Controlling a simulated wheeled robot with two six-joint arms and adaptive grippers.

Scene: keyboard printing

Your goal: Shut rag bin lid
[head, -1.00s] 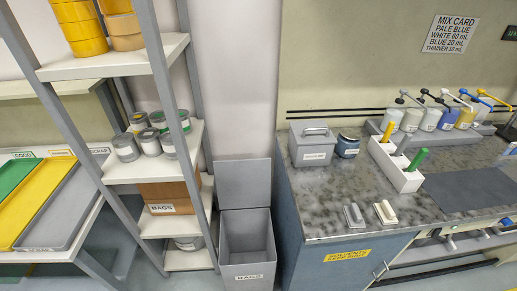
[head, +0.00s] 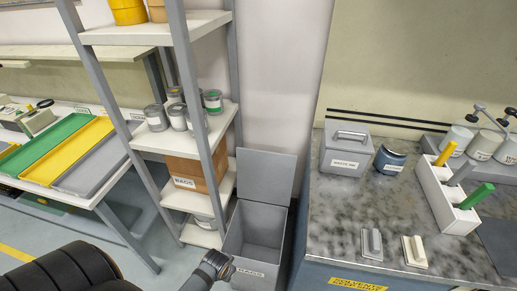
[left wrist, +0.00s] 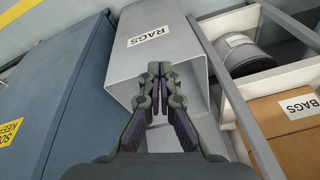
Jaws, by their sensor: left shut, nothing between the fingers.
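The grey rag bin (head: 254,236) stands on the floor between the shelf and the counter. Its flat grey lid (head: 265,175) is open, standing upright at the back of the bin. The bin's labelled front also shows in the left wrist view (left wrist: 130,68), sideways, with a RAGS label. My right gripper is out of view.
A shelf rack (head: 200,102) with tins and a brown box (head: 195,172) stands close on the bin's left. The counter (head: 335,215) is close on its right, bearing a waste ink box (head: 347,162). Coloured trays (head: 85,150) lie on the left bench.

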